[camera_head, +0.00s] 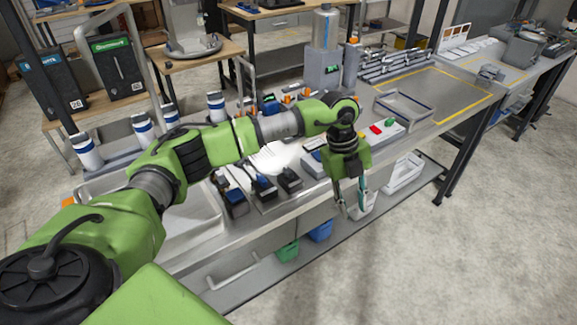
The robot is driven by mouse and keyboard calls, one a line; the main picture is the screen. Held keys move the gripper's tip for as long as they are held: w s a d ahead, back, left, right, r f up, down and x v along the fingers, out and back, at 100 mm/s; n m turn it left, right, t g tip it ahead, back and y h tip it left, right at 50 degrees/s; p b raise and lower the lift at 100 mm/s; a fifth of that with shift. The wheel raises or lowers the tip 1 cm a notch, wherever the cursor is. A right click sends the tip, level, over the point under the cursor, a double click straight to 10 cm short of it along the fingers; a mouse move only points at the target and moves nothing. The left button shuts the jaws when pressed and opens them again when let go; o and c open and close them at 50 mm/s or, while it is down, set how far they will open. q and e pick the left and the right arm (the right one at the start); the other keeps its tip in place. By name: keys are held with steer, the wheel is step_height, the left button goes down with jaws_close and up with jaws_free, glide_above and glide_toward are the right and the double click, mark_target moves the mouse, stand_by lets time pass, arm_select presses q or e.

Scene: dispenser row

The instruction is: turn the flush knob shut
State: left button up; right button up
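My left gripper (351,207) hangs down at the front edge of the long metal bench (450,118), in front of a pale control box (403,128). Its two fingers are apart, with nothing visible between them. I cannot pick out the flush knob for certain; it may be too small or hidden behind my green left arm. A red button (376,130) and a green button (390,121) show on the control box, just right of my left wrist. My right gripper is not in view.
A grey dispenser with a clear cylinder (322,62) stands at the back of the bench. An empty metal tray (404,106) lies right of my wrist. White-and-blue bottles (87,150) stand at the left. A blue bin (320,231) and green bin (287,250) sit below. The right floor is clear.

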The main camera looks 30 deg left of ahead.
arm_select(q)
steer(key=w+a+r+n+t+y, duration=0.1)
steer(key=a+r+y, duration=0.2)
steer(key=a, duration=0.2)
steer(key=w+a+r+n+y, duration=0.1)
steer(key=a+r+y, duration=0.1)
steer(key=a+r, duration=0.3)
steer(key=n+t+y, duration=0.1)
steer(key=y, duration=0.2)
glide_toward(288, 169)
steer(key=shift+h, duration=0.3)
steer(key=p+x, duration=0.2)
steer(key=x, duration=0.2)
steer(key=p+x, duration=0.3)
steer(key=shift+a+f, duration=0.25)
steer(key=shift+a, duration=0.1)
steer(key=shift+w+a+f, duration=0.1)
steer(key=shift+a+f, duration=0.05)
steer(key=shift+f, duration=0.35)
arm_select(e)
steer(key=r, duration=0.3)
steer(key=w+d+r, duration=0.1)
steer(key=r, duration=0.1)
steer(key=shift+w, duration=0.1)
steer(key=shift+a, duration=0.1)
arm_select(q)
jaws_close()
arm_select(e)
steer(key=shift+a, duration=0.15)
